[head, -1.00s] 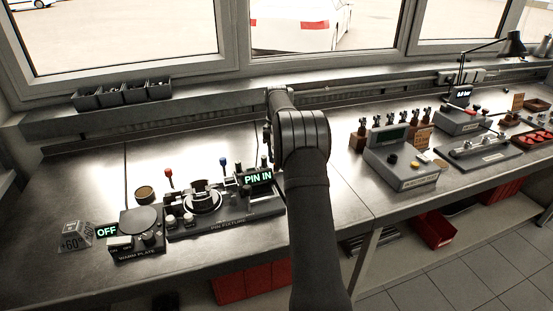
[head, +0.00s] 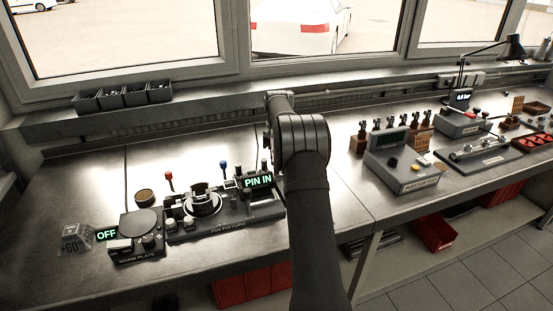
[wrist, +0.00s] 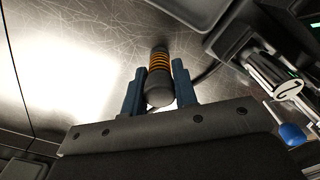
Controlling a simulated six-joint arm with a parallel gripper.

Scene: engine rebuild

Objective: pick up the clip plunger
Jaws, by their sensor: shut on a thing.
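The clip plunger (wrist: 159,90) shows in the wrist view as a dark rod with orange rings around its middle and a rounded dark grey end. My gripper (wrist: 159,66) has its two blue fingers shut on the plunger, one on each side. The plunger points away from the palm, over the bare metal bench. In the head view my arm hides most of the gripper, and I cannot make out the plunger there.
The pin fixture (head: 228,222), with a lit "PIN IN" sign, stands left of my arm, beside the warm plate (head: 138,225). A grey tester (head: 402,172) stands to the right. A blue knob (wrist: 293,134) is close right of the gripper. Bare bench (head: 80,185) lies at left.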

